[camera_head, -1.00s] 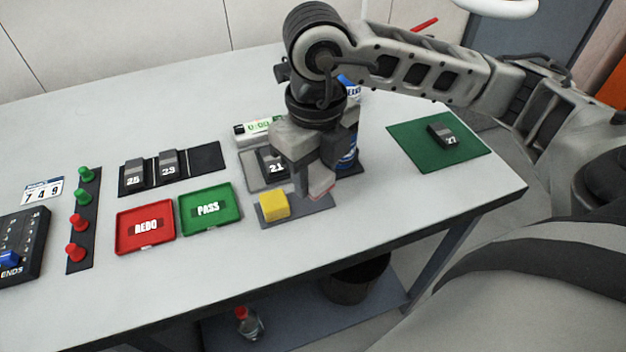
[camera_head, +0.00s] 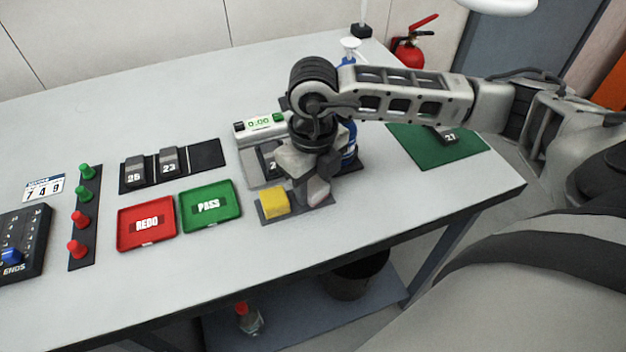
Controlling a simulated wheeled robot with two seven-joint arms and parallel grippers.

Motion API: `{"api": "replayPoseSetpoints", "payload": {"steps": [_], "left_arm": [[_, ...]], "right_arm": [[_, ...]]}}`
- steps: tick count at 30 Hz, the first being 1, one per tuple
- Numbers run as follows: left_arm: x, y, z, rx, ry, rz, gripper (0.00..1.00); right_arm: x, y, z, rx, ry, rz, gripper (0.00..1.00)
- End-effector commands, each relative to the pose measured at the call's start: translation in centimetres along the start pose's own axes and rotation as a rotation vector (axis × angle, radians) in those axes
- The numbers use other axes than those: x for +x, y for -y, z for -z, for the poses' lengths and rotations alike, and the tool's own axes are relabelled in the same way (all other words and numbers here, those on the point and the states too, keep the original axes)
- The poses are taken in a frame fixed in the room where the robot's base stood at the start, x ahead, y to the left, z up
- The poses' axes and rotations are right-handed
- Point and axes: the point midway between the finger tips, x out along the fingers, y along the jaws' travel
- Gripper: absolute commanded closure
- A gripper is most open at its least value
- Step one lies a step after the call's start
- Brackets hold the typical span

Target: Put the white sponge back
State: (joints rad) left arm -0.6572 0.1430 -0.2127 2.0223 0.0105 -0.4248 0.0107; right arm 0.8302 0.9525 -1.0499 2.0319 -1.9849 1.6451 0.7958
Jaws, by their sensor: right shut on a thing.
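My right gripper (camera_head: 312,196) is low over the right part of a small grey mat (camera_head: 286,218), just right of a yellow sponge (camera_head: 274,202). It is shut on the white sponge (camera_head: 319,198), of which only a small pale, slightly pinkish patch shows between the fingers. The fingers hide the rest, and I cannot tell whether it touches the mat. The yellow sponge lies on the mat's left part. My left gripper is not in view.
A green PASS tray (camera_head: 209,225) and a red REDO tray (camera_head: 146,241) lie left of the mat. Behind my gripper are a meter (camera_head: 260,125) and a blue bottle (camera_head: 350,150), partly hidden. A green mat (camera_head: 470,150) lies right.

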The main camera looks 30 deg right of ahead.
Motion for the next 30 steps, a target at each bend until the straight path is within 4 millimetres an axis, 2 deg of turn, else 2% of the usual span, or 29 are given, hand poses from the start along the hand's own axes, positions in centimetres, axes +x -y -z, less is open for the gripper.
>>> {"api": "replayPoseSetpoints", "payload": {"steps": [2,3,5,13,17,20,30], "left_arm": [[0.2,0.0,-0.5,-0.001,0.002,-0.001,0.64],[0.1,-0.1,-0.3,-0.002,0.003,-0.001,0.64],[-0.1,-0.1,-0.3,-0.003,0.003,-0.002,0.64],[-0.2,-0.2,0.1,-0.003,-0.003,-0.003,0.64],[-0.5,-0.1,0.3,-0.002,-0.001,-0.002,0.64],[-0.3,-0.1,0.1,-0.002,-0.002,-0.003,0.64],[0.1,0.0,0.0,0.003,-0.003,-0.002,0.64]], "right_arm": [[0.4,0.0,0.0,0.0,0.0,-0.001,0.79],[0.3,0.0,0.0,0.0,0.001,-0.001,0.55],[0.2,0.0,0.0,0.0,0.0,-0.001,0.39],[0.2,0.0,0.0,0.0,0.0,-0.001,0.39],[-0.5,0.0,-0.1,0.0,0.002,-0.001,0.39],[-1.9,0.0,-0.1,0.0,0.005,-0.001,0.39],[-9.2,0.0,-0.1,0.0,0.006,0.0,0.39]]}}
